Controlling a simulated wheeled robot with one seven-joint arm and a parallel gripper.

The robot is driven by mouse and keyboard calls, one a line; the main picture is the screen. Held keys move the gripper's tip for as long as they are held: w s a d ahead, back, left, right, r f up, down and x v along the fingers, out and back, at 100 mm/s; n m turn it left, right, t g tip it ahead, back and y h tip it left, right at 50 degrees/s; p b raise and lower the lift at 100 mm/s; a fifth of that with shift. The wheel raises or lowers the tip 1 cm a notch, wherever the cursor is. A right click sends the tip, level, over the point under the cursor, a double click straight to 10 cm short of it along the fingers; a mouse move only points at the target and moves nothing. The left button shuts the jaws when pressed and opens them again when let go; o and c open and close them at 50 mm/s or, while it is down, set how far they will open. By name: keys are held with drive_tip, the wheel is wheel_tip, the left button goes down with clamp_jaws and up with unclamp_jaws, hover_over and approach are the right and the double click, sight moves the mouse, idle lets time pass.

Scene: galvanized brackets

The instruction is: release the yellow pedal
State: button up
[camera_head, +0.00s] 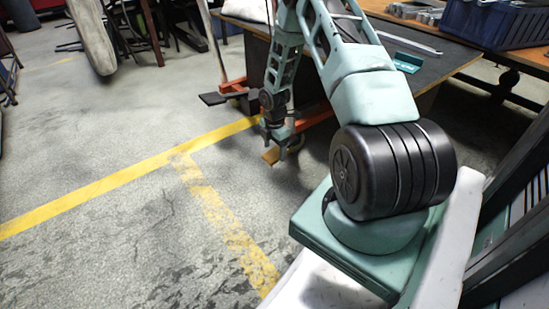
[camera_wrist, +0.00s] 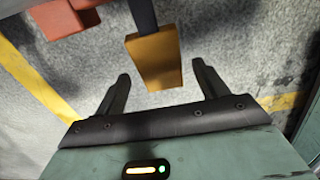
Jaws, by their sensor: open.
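The yellow pedal (camera_wrist: 153,56) is an ochre block on a dark lever, seen at the upper middle of the wrist view. In the head view the pedal (camera_head: 270,156) shows low above the floor, partly hidden by my gripper. My gripper (camera_wrist: 162,68) is open, with one finger to each side of the pedal's near end. I see a gap on both sides, and neither finger touches it. In the head view my gripper (camera_head: 284,150) points down beside the pedal.
An orange-red frame (camera_head: 316,114) stands just behind the pedal, with a dark plate (camera_head: 213,98) to its left. A workbench (camera_head: 440,62) with a blue crate (camera_head: 497,24) and metal brackets is behind my arm.

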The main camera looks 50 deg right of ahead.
drive_tip(key=shift+f+b, duration=0.3)
drive_tip(key=shift+f, duration=0.55)
drive_tip(key=shift+c, duration=0.3)
drive_tip(key=c, duration=1.3)
drive_tip(key=r+p, duration=0.1)
drive_tip(key=p, duration=0.1)
drive_tip(key=shift+s+y+p, duration=0.1)
drive_tip(key=shift+y+p, duration=0.2)
drive_tip(key=shift+c, duration=0.2)
drive_tip(key=shift+r+y+p, duration=0.2)
drive_tip(key=shift+y+p, duration=0.1)
drive_tip(key=shift+p, duration=0.5)
drive_tip(key=shift+f, duration=0.1)
